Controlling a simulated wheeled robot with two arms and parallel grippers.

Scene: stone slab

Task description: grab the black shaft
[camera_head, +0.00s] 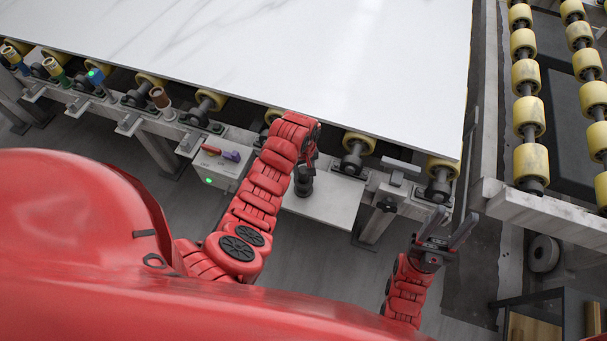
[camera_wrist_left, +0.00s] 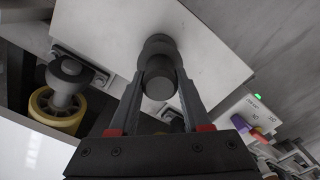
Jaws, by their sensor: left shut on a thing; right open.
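The black shaft (camera_head: 304,182) stands out from a white panel (camera_head: 325,205) at the front of the roller conveyor. In the left wrist view the shaft (camera_wrist_left: 158,48) is a dark, stepped cylinder with its round end facing the camera. My left gripper (camera_head: 308,166) reaches it from the left, and its fingers (camera_wrist_left: 161,84) are closed on either side of the shaft's end. In the head view the arm partly hides the fingers. My right gripper (camera_head: 450,225) is open and empty at the lower right, with its fingers spread near the conveyor's corner.
A large white stone slab (camera_head: 300,50) lies on the yellow rollers above the shaft. A grey control box (camera_head: 218,160) with a purple switch is left of my left gripper. A second roller conveyor (camera_head: 530,120) runs along the right. Grey floor is open below.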

